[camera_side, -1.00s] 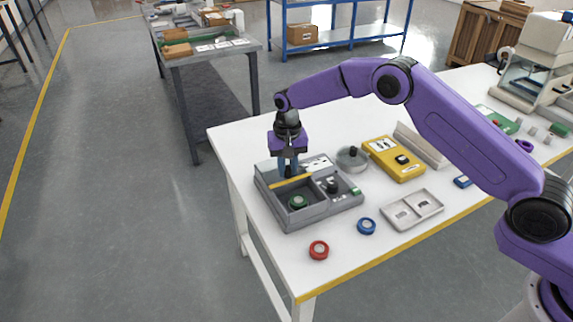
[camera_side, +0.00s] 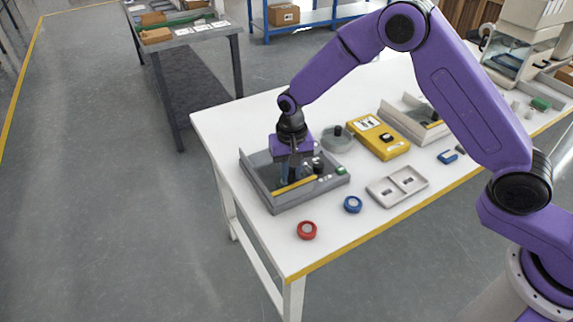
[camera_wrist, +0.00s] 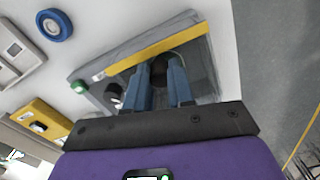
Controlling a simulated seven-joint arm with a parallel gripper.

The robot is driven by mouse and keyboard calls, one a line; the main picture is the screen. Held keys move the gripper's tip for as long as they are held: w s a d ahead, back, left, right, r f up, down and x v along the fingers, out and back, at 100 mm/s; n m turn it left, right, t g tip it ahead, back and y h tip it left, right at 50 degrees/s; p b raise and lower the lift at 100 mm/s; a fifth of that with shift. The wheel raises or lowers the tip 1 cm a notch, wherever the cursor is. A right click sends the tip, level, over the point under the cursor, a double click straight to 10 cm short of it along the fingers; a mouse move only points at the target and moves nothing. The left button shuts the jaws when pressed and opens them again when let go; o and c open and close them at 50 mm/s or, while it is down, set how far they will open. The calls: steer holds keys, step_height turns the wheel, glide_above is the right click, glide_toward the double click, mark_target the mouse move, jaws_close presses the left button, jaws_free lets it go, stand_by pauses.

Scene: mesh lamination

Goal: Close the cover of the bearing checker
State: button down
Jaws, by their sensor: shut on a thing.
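The bearing checker (camera_side: 318,194) is a grey box on the white table; it also shows in the wrist view (camera_wrist: 122,52). Its cover has a yellow front edge (camera_side: 294,187), which crosses the wrist view (camera_wrist: 158,46) near the box's rim. My gripper (camera_side: 290,176) is low over the box, with its blue fingers shut on a dark knob (camera_wrist: 180,62) of the cover. The fingers also show in the wrist view (camera_wrist: 162,75). The green ring in the box is hidden now. The fingers and wrist hide part of the cover.
A red ring (camera_side: 307,230) and a blue ring (camera_side: 353,204) lie in front of the box. A pale two-pocket tray (camera_side: 398,186) is to the right. A round lidded dish (camera_side: 338,140) and a yellow device (camera_side: 379,138) stand behind. The table's left edge is close.

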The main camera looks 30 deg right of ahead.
steer(key=shift+s+a, duration=0.1)
steer(key=shift+s, duration=0.15)
steer(key=c, duration=1)
jaws_free()
steer(key=shift+w+r, duration=0.1)
steer(key=shift+r, duration=0.5)
step_height(320, 180, up, 16)
steer(key=shift+r, duration=0.15)
